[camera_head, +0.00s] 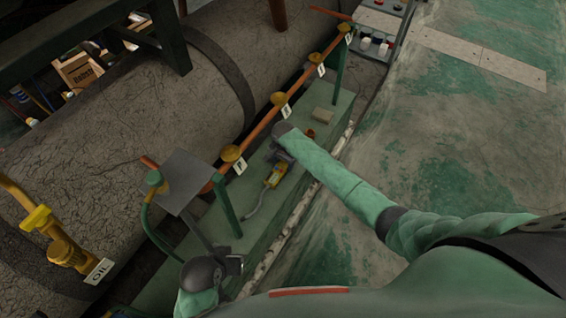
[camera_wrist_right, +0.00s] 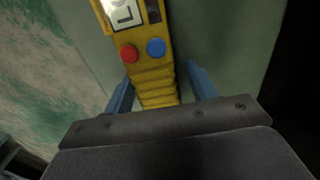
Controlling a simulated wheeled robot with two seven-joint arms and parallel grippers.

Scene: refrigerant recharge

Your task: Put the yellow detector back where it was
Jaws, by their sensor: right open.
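The yellow detector (camera_head: 276,174) lies on the green ledge (camera_head: 262,212), with a grey hose or probe trailing from its lower end. In the right wrist view the detector (camera_wrist_right: 152,72) shows a screen, a red button and a blue button above a ribbed yellow grip. My right gripper (camera_head: 283,155) is over the detector's upper end. In the wrist view its blue fingers (camera_wrist_right: 160,82) stand apart, one on each side of the ribbed grip; contact cannot be told. My left gripper (camera_head: 234,264) is at the bottom, away from the detector, its jaws unclear.
An orange pipe with yellow valves (camera_head: 230,153) and lettered tags runs along the ledge. A grey plate (camera_head: 183,180) stands on its left. A beige block (camera_head: 323,115) and a small orange-brown item (camera_head: 310,134) lie farther along. Open green floor (camera_head: 440,130) is to the right.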

